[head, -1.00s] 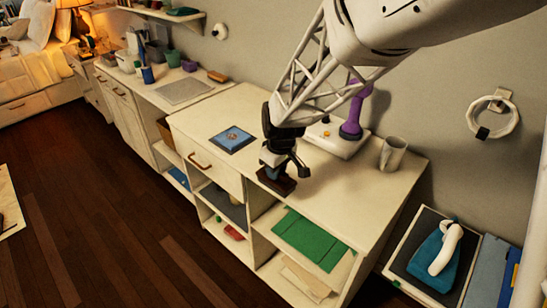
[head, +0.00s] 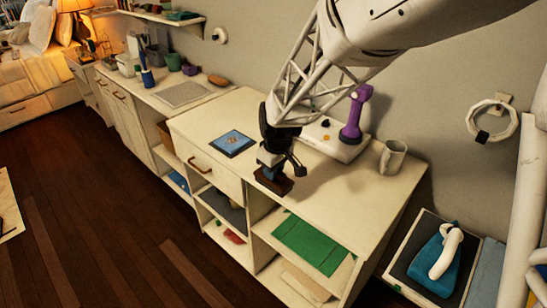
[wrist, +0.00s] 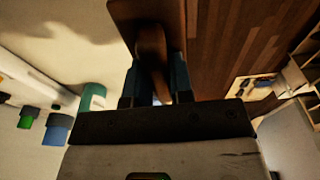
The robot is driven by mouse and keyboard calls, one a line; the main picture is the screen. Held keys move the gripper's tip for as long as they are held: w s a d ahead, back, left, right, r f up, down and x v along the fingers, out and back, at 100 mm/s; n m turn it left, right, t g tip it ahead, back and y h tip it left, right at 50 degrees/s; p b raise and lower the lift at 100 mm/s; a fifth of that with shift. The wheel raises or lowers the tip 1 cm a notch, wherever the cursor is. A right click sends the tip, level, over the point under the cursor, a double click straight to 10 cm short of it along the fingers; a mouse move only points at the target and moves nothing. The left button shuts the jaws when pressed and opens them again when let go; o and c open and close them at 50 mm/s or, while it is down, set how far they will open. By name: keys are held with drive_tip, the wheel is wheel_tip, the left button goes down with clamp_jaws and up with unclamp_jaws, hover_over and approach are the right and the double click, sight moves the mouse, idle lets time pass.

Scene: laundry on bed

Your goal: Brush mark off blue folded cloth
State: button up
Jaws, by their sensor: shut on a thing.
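A blue folded cloth (head: 232,143) lies flat on a dark square mat on the white counter, left of my gripper. A small brownish mark (head: 231,138) shows near its middle. My gripper (head: 270,172) is shut on a brown brush (head: 274,182) and holds it near the counter's front edge, apart from the cloth. I cannot tell whether the brush touches the counter. In the wrist view, the brush (wrist: 148,22) extends from between the blue-padded fingers of my gripper (wrist: 155,80). Its bristles are hidden there.
Behind my gripper are a white base with a purple upright object (head: 353,115) and a grey mug (head: 392,157). Green cloth (head: 310,243) lies in the shelving below. Counter between brush and cloth is clear. A tray with teal cloth (head: 436,263) stands at right.

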drive_tip(key=w+a+r, duration=0.2)
drive_tip(key=w+a, duration=0.6)
drive_tip(key=w, duration=0.5)
drive_tip(key=w+a+r, duration=0.2)
drive_tip(key=w+a, duration=0.7)
drive_tip(key=w, duration=0.5)
drive_tip(key=shift+a, duration=0.1)
